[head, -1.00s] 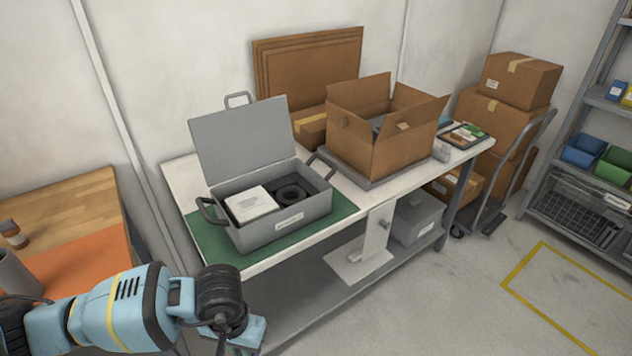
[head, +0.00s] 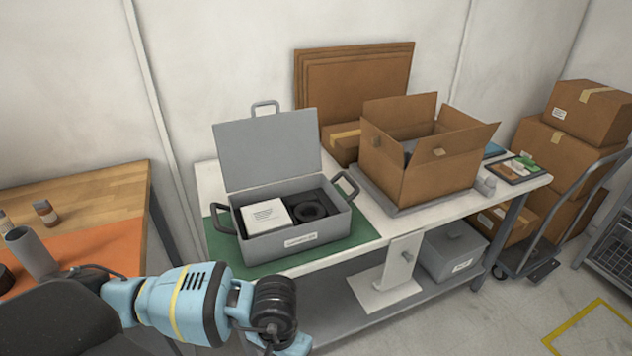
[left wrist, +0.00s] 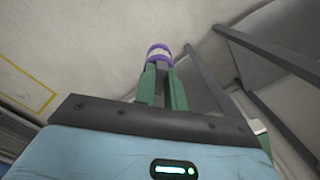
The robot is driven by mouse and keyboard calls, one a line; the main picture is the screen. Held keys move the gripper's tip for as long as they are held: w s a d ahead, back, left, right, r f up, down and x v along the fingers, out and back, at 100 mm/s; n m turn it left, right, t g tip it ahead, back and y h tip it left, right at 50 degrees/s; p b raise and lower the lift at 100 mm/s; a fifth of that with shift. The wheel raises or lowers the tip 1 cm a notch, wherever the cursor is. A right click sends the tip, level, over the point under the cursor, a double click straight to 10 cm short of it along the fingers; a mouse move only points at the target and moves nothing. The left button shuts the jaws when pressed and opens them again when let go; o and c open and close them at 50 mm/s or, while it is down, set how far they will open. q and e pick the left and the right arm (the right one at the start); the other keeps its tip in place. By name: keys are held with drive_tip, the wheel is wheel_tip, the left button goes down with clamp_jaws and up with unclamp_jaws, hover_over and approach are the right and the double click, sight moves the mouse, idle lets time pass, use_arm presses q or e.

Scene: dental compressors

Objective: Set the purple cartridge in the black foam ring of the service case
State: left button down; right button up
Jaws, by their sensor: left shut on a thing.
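The purple cartridge (left wrist: 159,50), with a pale band, is held between the green fingers of my left gripper (left wrist: 161,70) in the left wrist view. In the head view my left arm reaches in from the left, low in front of the bench, and its fingers and the cartridge are out of sight. The grey service case (head: 297,244) stands open on a green mat on the bench. The black foam ring (head: 311,206) lies in its right part, with its opening showing. My right gripper is not in view.
A white box (head: 264,214) sits in the case's left part, beside the ring. The raised grey lid (head: 267,150) stands behind. An open cardboard box (head: 420,170) is to the right. A wooden table with an orange mat (head: 80,240) is at left.

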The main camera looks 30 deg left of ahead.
use_arm(q)
drive_tip(key=shift+s+f, duration=0.2)
drive_tip(key=shift+f, duration=0.35)
drive_tip(key=shift+s+f, duration=0.2)
drive_tip(key=shift+f, duration=0.35)
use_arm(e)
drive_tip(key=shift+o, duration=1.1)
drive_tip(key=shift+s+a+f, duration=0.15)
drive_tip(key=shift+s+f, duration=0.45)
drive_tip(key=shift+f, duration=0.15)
use_arm(q)
drive_tip(key=shift+w+r, duration=0.15)
drive_tip(key=shift+r, duration=0.2)
drive_tip(key=shift+w, duration=0.1)
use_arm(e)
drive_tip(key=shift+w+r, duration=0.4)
